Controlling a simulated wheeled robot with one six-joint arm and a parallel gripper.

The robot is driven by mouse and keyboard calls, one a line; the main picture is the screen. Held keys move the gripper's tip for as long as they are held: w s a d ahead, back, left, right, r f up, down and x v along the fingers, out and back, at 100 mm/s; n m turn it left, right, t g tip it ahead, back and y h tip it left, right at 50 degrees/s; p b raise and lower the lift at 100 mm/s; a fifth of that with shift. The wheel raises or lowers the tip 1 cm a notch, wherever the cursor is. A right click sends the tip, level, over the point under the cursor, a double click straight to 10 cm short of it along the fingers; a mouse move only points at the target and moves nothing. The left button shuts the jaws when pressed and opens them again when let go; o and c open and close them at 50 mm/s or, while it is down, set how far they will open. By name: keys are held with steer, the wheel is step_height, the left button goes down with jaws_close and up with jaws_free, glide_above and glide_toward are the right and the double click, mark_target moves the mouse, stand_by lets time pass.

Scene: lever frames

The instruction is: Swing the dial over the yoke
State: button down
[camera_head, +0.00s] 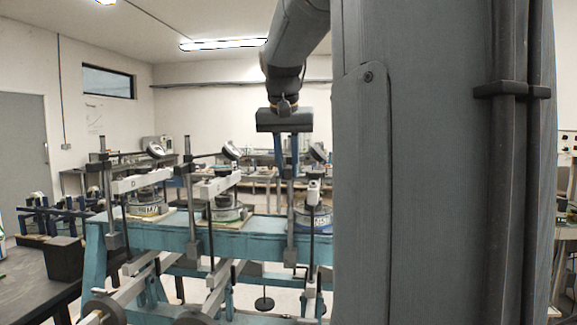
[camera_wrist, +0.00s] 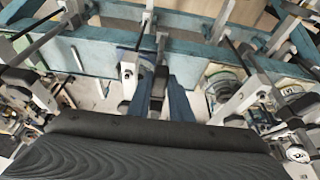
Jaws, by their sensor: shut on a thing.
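My gripper (camera_head: 286,175) points down at the right-hand lever frame. Its two blue fingers (camera_wrist: 158,98) stand either side of a grey upright piece (camera_wrist: 158,80), which looks like part of the dial's holder. The nearby dial (camera_head: 318,151) shows as a pale round face just right of the fingers, partly hidden by my own column. Below it, a white yoke (camera_head: 313,190) stands by a blue-sided cell (camera_head: 315,217). I cannot tell whether the dial is right over the yoke.
Two similar frames stand to the left, with dials (camera_head: 155,150) (camera_head: 230,153) and white yokes (camera_head: 140,183) (camera_head: 218,187). All stand on a teal bench (camera_head: 160,236). Lever beams and rods hang below it. A black block (camera_head: 64,258) sits on a dark table at left.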

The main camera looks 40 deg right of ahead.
steer(key=c, duration=1.6)
jaws_free()
steer(key=shift+s+d, duration=0.1)
steer(key=shift+d, duration=0.05)
steer(key=shift+r, duration=0.2)
steer(key=b+v, duration=0.2)
steer(key=v, duration=0.5)
steer(key=shift+s+r, duration=0.1)
steer(key=shift+r, duration=0.05)
